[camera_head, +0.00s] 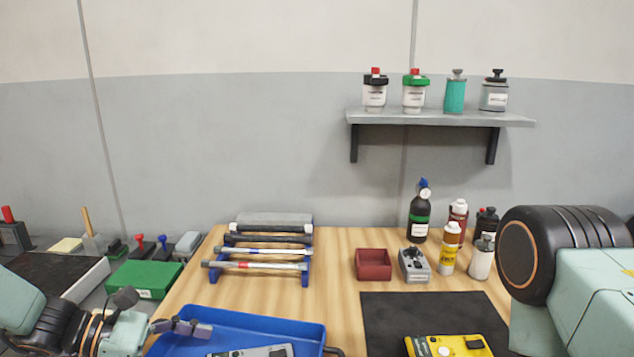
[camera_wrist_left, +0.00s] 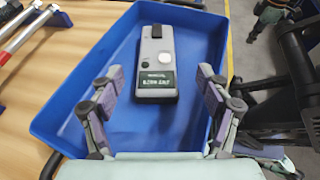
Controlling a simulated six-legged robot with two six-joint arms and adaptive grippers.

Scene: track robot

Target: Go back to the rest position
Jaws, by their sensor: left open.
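My left gripper (camera_head: 183,327) is at the lower left of the head view, beside the left side of the blue tray (camera_head: 262,318). In the left wrist view my left gripper (camera_wrist_left: 160,76) is open and empty, its two fingers apart above the near part of the blue tray (camera_wrist_left: 60,130). A grey handheld device (camera_wrist_left: 157,65) with a lit display lies in the tray, beyond and between the fingers, and it partly shows in the head view (camera_head: 250,351). Part of my right arm fills the right edge of the head view; its gripper is out of view.
On the wooden table (camera_head: 340,310) stand a rack of tools (camera_head: 262,250), a dark red box (camera_head: 373,264), a grey device (camera_head: 414,265) and several bottles. A yellow device (camera_head: 445,346) lies on a black mat (camera_head: 400,310). A green box (camera_head: 145,278) stands left of the table.

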